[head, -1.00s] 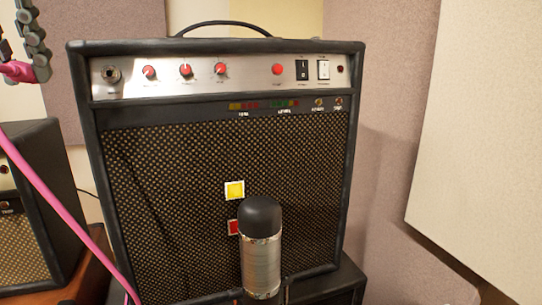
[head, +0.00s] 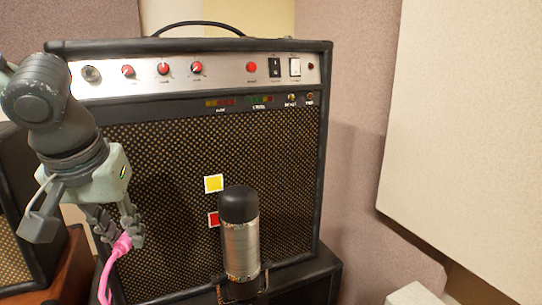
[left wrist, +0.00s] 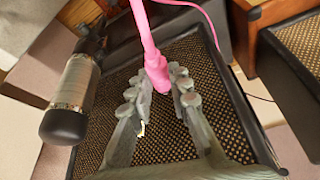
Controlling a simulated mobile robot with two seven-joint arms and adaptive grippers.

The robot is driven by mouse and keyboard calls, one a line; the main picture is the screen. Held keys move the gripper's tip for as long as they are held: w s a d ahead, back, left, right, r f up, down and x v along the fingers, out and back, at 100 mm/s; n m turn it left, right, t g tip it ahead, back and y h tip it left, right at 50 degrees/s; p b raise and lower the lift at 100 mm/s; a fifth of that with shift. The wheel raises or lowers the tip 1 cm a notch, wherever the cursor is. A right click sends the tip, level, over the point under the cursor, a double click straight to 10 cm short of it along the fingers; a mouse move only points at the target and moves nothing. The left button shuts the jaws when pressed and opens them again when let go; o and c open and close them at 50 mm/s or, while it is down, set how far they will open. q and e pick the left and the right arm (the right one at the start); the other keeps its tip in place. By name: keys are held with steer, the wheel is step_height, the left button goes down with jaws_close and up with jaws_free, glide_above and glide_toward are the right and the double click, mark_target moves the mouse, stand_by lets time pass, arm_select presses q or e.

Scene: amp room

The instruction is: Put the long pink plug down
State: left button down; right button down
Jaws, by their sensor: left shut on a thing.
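The long pink plug (head: 122,243) is in my left gripper (head: 120,230), low in front of the left part of the large amp's grille. Its pink cable hangs down from it to the bottom edge of the head view. In the left wrist view the pink plug (left wrist: 157,70) sits between the two fingers of my left gripper (left wrist: 163,85), which are shut on it. The cable runs up out of that view. My right gripper is not in view.
The large black amp (head: 200,140) has a silver knob panel, a jack and switches on top. A silver microphone (head: 241,245) with a black top stands before its grille. A smaller amp (head: 20,240) stands at left on a brown wooden surface. A pale panel (head: 470,130) is at right.

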arm_select(q)
steer(key=w+d+f+m+h, duration=0.1)
steer(key=w+d+f, duration=0.15)
steer(key=f, duration=0.55)
steer(key=w+d+f+m, duration=0.15)
steer(key=d+f, duration=0.25)
steer(key=f, duration=0.5)
steer(key=w+a+r+n+y, duration=0.1)
steer(key=a+r+n, duration=0.15)
steer(key=a, duration=0.55)
steer(key=w+a+r+n, duration=0.1)
steer(key=a+r, duration=0.2)
steer(key=a, duration=0.6)
steer(key=s+a+f+n+y, duration=0.1)
steer(key=s+a+f+n, duration=0.3)
steer(key=a, duration=0.4)
steer(key=w+d+f+m+h, duration=0.2)
steer(key=d+m, duration=0.5)
steer(key=d, duration=1.8)
steer(key=shift+w+d, duration=0.15)
